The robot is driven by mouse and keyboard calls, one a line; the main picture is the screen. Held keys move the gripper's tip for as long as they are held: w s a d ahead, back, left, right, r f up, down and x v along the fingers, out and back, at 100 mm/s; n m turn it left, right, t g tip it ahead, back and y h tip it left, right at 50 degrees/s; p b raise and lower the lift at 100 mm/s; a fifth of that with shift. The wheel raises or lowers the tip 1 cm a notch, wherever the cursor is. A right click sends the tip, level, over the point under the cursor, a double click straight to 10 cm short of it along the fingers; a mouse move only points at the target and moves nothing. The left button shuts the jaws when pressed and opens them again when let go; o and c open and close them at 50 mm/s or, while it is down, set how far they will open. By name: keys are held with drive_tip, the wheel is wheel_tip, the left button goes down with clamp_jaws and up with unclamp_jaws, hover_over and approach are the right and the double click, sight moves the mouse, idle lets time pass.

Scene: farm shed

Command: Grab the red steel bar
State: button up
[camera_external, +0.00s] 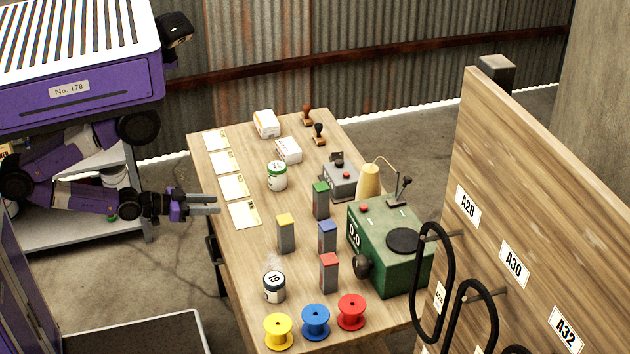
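The red steel bar (329,274) is a grey upright block with a red top. It stands on the wooden table (255,262), in front of the blue-topped bar (327,238) and left of the green machine. Yellow-topped (285,234) and green-topped (321,201) bars stand nearby. My gripper (216,204) is at the table's left edge, pointing right, well apart from the red bar. Its two fingers are spread with a gap between them, and nothing shows in it.
The green machine (398,255) with a dial stands right of the red bar. Yellow (278,331), blue (315,322) and red (351,312) spools line the front edge. A wooden board (540,220) with hanging cables stands right.

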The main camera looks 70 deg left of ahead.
drive_tip(key=o, duration=0.6)
